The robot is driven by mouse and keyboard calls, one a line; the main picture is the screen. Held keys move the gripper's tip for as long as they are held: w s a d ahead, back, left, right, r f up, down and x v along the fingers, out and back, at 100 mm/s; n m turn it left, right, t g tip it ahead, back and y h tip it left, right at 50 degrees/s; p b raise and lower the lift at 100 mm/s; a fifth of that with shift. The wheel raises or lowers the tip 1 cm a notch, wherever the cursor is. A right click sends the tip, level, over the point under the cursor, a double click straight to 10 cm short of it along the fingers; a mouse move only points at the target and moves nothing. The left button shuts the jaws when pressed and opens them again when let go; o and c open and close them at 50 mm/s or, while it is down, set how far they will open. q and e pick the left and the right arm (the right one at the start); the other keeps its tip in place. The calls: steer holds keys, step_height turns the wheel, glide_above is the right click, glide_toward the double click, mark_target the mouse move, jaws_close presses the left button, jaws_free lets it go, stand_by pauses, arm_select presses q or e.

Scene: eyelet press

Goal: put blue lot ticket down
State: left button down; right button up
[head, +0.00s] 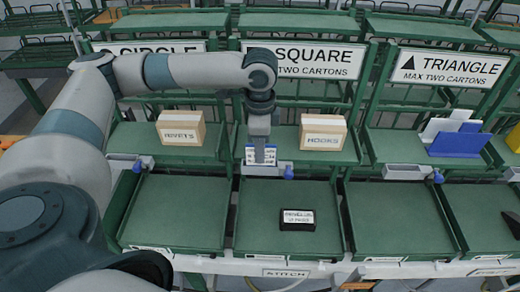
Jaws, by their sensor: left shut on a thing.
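My left gripper (261,150) reaches down from above at the front edge of the shelf under the SQUARE sign. It is shut on the blue lot ticket (254,159), a small white card with blue edging and printed lines. The fingers cover the middle of the card. The ticket is roughly upright, right at a pale holder (262,170) on the shelf's front edge. I cannot tell whether it touches the holder or sits inside it. My right gripper is not in view.
A RIVETS carton (181,130) and a HOOKS carton (323,135) stand either side of the gripper. A black labelled box (297,220) lies on the lower green tray (265,243). A blue rack with white cards (455,143) stands under the TRIANGLE sign (450,65).

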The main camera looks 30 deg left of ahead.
arm_select(q)
steer(key=c, duration=1.9)
jaws_free()
steer(key=shift+c, duration=0.2)
steer(key=shift+r, duration=0.1)
steer(key=shift+r+b, duration=0.35)
steer(key=shift+r, duration=0.15)
step_height(320, 180, up, 9)
steer(key=b, duration=0.3)
steer(key=shift+r+b, duration=0.2)
steer(key=shift+b, duration=0.15)
steer(key=shift+r, duration=0.85)
